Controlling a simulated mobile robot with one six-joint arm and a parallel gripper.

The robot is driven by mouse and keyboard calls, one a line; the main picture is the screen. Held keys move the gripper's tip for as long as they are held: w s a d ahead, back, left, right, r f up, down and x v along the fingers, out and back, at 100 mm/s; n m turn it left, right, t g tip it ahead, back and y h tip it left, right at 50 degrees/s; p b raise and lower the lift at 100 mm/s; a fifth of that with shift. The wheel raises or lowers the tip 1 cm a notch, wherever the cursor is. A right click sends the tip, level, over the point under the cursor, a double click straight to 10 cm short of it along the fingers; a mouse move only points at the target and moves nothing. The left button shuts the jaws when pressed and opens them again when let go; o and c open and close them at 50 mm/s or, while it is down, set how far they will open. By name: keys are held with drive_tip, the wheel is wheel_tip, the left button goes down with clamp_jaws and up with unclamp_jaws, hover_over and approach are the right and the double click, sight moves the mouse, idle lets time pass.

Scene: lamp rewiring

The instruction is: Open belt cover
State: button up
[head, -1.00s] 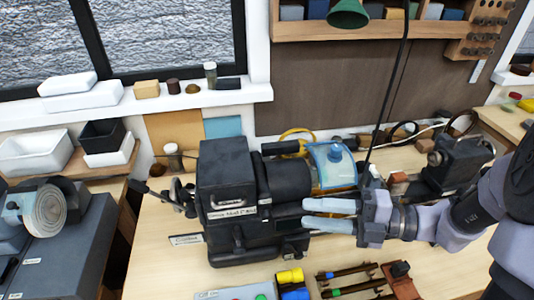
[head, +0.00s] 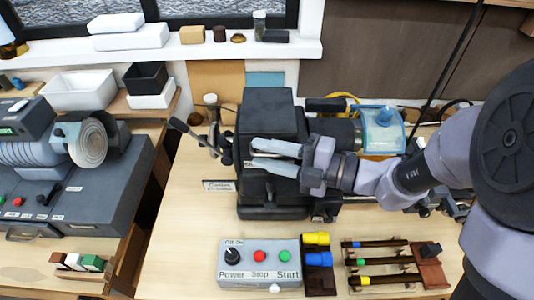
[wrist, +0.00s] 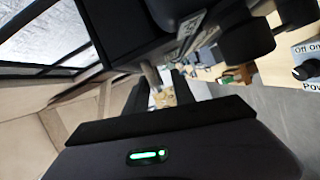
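A small black lathe stands on the wooden bench. The dark box-shaped belt cover (head: 268,103) on its headstock, at the left end of the machine, looks shut. My gripper (head: 254,154) is in front of the cover's face, pointing left, with its two pale fingers spread one above the other and nothing seen between them. The fingers hide the cover's label and handle; I cannot tell whether they touch it. In the wrist view a dark labelled machine part, probably the cover (wrist: 165,15), is close at the top.
A control box (head: 259,262) with a knob and red and green buttons stands in front of the lathe. A tool rack (head: 380,268) lies to its right. A lever (head: 190,133) sticks out left. A grey grinder (head: 80,145) stands further left.

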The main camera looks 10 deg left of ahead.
clamp_jaws()
drive_tip(key=shift+f, duration=0.1)
idle(1.2)
